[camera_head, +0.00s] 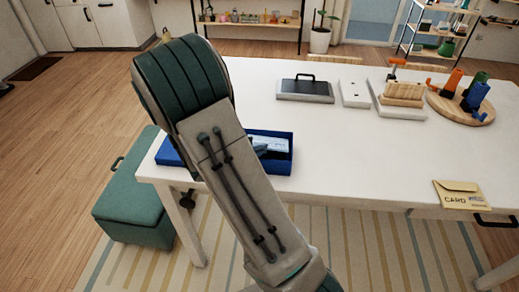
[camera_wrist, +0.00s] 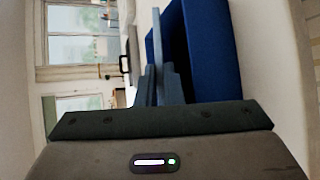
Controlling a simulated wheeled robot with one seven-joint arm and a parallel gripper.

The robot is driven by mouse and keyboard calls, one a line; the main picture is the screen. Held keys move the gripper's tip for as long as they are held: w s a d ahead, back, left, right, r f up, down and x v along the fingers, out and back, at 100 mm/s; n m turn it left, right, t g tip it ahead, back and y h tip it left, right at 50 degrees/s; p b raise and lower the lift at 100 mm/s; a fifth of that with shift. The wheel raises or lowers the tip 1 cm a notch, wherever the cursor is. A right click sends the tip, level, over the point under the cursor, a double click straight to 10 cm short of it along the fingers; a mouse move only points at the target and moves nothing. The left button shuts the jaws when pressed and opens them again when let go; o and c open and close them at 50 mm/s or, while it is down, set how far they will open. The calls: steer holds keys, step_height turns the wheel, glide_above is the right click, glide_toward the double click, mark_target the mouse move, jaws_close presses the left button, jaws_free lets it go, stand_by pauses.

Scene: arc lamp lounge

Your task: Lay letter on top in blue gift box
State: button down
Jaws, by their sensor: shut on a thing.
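The blue gift box (camera_head: 283,167) stands open near the left end of the white table, partly hidden by my arm. Pale and dark contents show inside it. Its blue wall also fills part of the wrist view (camera_wrist: 205,60). My gripper (camera_wrist: 157,75) is hidden behind my arm in the head view. In the wrist view it is shut on a thin, grey-blue thing (camera_wrist: 157,35) seen edge-on, close beside the blue wall. I cannot tell whether this is the letter. A tan envelope marked CARD (camera_head: 458,187) lies at the table's front right edge.
The white table (camera_head: 350,140) is clear in its middle. A grey case (camera_head: 305,91), small boards and a round wooden tray (camera_head: 443,104) with coloured pieces stand along the back. A green storage bench (camera_head: 135,195) stands left of the table.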

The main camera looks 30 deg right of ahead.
steer(key=shift+f+b, duration=0.45)
steer(key=shift+b, duration=0.15)
steer(key=c, duration=1.6)
jaws_free()
steer(key=shift+o, duration=0.2)
steer(key=r+v, duration=0.1)
steer(key=v, duration=1.1)
steer(key=s+d+r+m+g+y, duration=0.2)
steer(key=s+r+m+g+y, duration=0.15)
steer(key=s+y, duration=0.45)
steer(key=s+a+r+m+t+y, duration=0.2)
steer(key=s+a+r+t+y, duration=0.1)
steer(key=s, duration=0.5)
steer(key=shift+a+r+y, duration=0.45)
steer(key=shift+a+y, duration=0.5)
steer(key=shift+y, duration=0.15)
